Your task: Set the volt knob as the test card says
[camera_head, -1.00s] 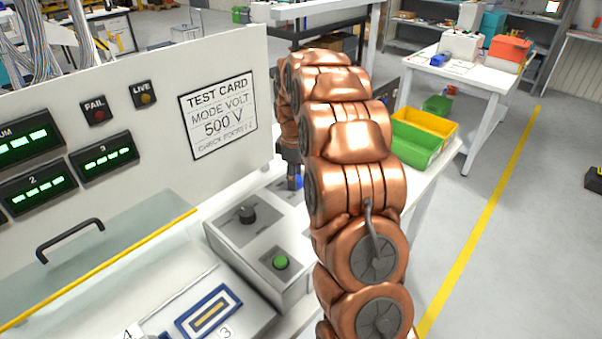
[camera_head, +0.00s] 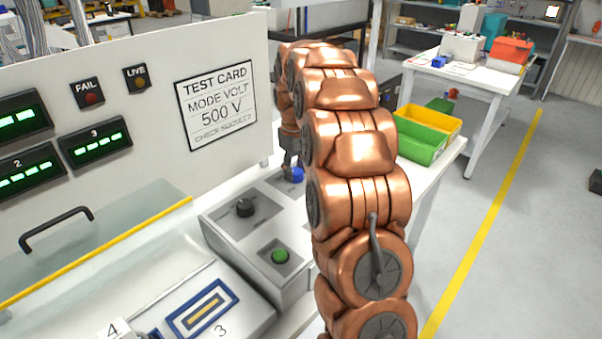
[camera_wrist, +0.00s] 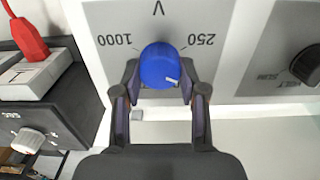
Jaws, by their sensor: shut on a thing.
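The test card (camera_head: 216,105) on the upright panel reads MODE VOLT, 500 V. The blue volt knob (camera_wrist: 158,63) sits on the grey console face in the wrist view, between the printed marks 1000 and 250, which appear upside down with a V above. Its white pointer line slants toward the lower right of that view. My gripper (camera_wrist: 160,76) is shut on the knob, one finger on each side. The area just below the knob is covered by my gripper, so any mark there is hidden. In the head view the blue knob (camera_head: 297,174) shows beside my arm.
A black mode knob (camera_head: 244,208) and a green button (camera_head: 280,256) are on the same console. A red plug (camera_wrist: 28,40) and a device with a pale dial (camera_wrist: 28,140) lie left in the wrist view. Yellow and green bins (camera_head: 425,135) stand right of my arm.

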